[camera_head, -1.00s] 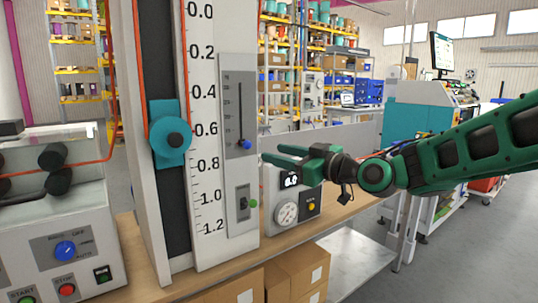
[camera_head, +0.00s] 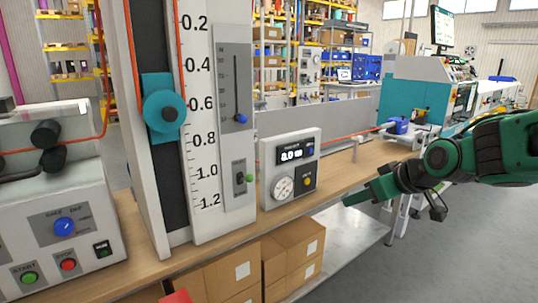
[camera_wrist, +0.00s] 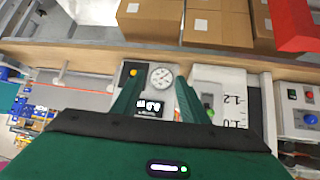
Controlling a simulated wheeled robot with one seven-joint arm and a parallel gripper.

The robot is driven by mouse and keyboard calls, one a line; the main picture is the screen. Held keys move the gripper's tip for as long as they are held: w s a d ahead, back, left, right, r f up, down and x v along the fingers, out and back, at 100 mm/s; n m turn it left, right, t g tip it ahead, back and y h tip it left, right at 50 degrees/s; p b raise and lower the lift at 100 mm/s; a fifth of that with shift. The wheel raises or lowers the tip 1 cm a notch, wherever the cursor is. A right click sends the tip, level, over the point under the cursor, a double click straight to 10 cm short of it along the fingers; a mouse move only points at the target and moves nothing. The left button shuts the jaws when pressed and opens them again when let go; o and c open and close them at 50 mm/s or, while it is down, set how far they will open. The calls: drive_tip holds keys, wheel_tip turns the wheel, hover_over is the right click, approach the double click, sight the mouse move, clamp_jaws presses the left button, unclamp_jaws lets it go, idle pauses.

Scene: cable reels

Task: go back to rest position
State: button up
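My gripper (camera_head: 362,196) is green and sits at the right in the head view, in front of the wooden bench edge and apart from the machines. In the wrist view its two fingers (camera_wrist: 154,100) stand apart with nothing between them but the background. The gripper is open and empty. The counter box (camera_head: 290,165), with a dial and a lit display, stands on the bench to the left of the gripper. The tall scale panel (camera_head: 235,130), with a blue slider knob and a green switch, stands further left.
The wooden bench (camera_head: 342,183) runs across the view. Cardboard boxes (camera_head: 292,255) are stacked below it. A control box (camera_head: 58,225) with buttons stands at the left. An orange cable (camera_head: 350,138) runs behind the counter box to a teal machine (camera_head: 412,95). Grey floor is free at the lower right.

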drive_tip(key=s+d+f+m+g+h, duration=0.2)
drive_tip(key=s+d+f+m, duration=0.1)
drive_tip(key=s+d, duration=0.45)
drive_tip(key=s+d+f+m+g+h, duration=0.2)
drive_tip(key=s+d+f+m+g, duration=0.15)
drive_tip(key=s+d, duration=0.4)
drive_tip(key=s+d+f+m+g, duration=0.2)
drive_tip(key=s+m, duration=0.3)
drive_tip(key=s, duration=1.2)
drive_tip(key=shift+d+f+g, duration=0.15)
drive_tip(key=shift+f+g, duration=0.3)
drive_tip(key=shift+g, duration=0.3)
drive_tip(key=shift+w, duration=0.1)
drive_tip(key=shift+w+f, duration=0.25)
drive_tip(key=shift+w, duration=0.4)
